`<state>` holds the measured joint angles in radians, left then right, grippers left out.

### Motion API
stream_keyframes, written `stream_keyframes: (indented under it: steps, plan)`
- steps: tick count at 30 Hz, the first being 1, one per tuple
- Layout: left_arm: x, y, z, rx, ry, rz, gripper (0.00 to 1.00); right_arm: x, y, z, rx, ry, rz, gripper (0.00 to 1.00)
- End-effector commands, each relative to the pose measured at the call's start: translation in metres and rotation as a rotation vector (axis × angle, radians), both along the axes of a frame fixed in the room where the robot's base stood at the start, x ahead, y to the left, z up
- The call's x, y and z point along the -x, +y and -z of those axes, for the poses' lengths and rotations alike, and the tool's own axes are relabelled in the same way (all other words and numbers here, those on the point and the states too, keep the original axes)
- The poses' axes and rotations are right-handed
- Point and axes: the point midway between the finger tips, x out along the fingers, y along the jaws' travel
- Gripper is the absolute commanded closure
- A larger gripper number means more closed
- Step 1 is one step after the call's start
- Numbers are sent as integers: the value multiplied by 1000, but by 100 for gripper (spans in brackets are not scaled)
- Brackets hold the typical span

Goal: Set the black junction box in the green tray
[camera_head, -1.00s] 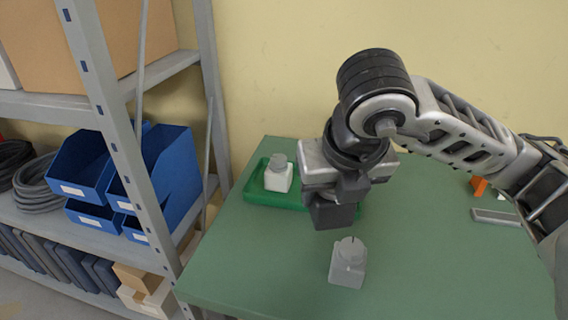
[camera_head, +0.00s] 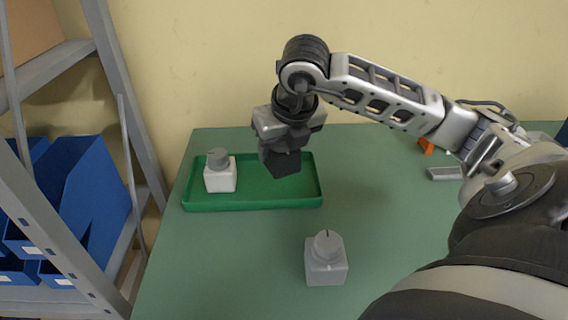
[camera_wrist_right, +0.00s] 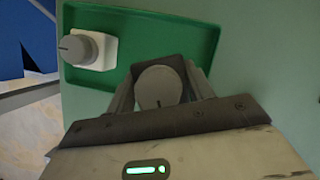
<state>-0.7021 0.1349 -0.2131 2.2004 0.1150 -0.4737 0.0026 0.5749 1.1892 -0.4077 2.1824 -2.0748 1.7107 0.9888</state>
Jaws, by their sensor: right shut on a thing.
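The black junction box (camera_head: 281,163) hangs from my right gripper (camera_head: 284,146), which is shut on it. In the right wrist view the box's round grey knob (camera_wrist_right: 158,88) shows between the two fingers (camera_wrist_right: 160,92). The green tray (camera_head: 262,203) lies on the table, and the held box is over its right part. I cannot tell how far the box is above the tray floor. A white box with a grey knob (camera_head: 220,175) stands in the tray's left part; it also shows in the wrist view (camera_wrist_right: 90,48). My left gripper is not in view.
A grey box with a knob (camera_head: 326,262) stands on the green table (camera_head: 385,215) in front of the tray. A flat grey piece (camera_head: 444,173) and an orange thing (camera_head: 426,146) lie at the back right. A shelf with blue bins (camera_head: 85,200) stands at the left.

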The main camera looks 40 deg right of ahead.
Motion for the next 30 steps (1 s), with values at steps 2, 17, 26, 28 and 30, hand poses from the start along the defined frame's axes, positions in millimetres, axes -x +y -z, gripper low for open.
stream_keyframes:
  steps: [2, 17, 26, 28, 30]
  plan:
    - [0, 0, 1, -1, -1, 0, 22, -2, -7, 8, 1, 1, 3, 75]
    - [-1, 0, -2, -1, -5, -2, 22, -8, -17, 52, -1, -2, 1, 75]
    - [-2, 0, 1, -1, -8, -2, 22, -8, -16, 55, -1, -1, 1, 45]
    - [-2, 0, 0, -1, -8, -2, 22, -8, -16, 54, -1, 0, 1, 26]
    - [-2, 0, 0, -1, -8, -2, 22, -8, -16, 54, -1, 0, 1, 26]
